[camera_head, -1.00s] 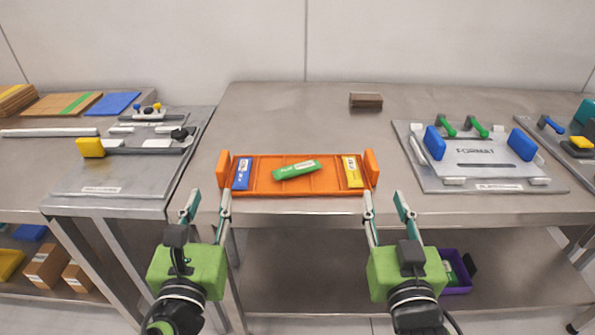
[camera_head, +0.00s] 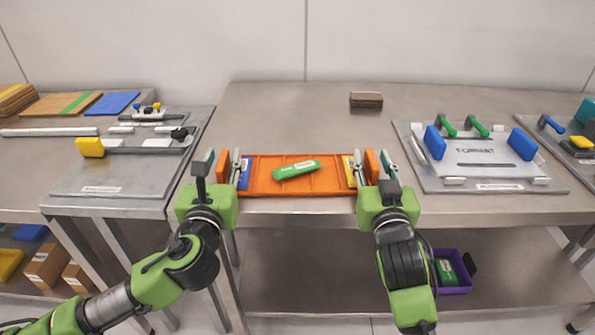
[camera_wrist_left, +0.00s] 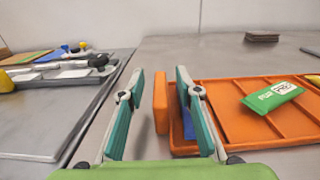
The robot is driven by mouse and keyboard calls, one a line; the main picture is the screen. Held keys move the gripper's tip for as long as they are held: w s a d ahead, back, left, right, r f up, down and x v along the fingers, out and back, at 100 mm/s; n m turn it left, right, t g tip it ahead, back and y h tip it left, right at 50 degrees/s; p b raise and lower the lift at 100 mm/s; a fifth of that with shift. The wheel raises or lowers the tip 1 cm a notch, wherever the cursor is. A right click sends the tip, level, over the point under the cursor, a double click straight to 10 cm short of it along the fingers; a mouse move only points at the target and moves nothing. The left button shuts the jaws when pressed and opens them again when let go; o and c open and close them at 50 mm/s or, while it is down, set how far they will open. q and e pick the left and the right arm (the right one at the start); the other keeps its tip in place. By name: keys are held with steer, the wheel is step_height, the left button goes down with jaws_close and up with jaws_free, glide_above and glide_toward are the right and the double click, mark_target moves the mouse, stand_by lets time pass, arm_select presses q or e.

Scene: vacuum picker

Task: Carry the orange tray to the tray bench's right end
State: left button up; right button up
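The orange tray (camera_head: 260,187) lies flat at the front edge of the steel bench (camera_head: 300,115). It holds a green packet (camera_head: 296,170) in the middle, a blue packet (camera_head: 244,175) at the left and a yellow packet (camera_head: 349,172) at the right, both partly hidden by my fingers. My left gripper (camera_head: 221,165) is open, its fingers on either side of the tray's left upright handle; the left wrist view shows this handle (camera_wrist_left: 160,103) between the spread fingers. My right gripper (camera_head: 375,168) is open, its fingers either side of the right handle (camera_head: 371,165).
A grey format plate (camera_head: 480,183) with blue and green handles lies to the right of the tray, with clear bench between. A brown block (camera_head: 366,100) sits at the back. A lower side table (camera_head: 130,180) with tools is on the left.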

arm_select(q)
jaws_close()
arm_select(e)
jaws_close()
arm_select(q)
steer(key=shift+r, duration=0.15)
arm_select(e)
steer(key=shift+r, duration=0.1)
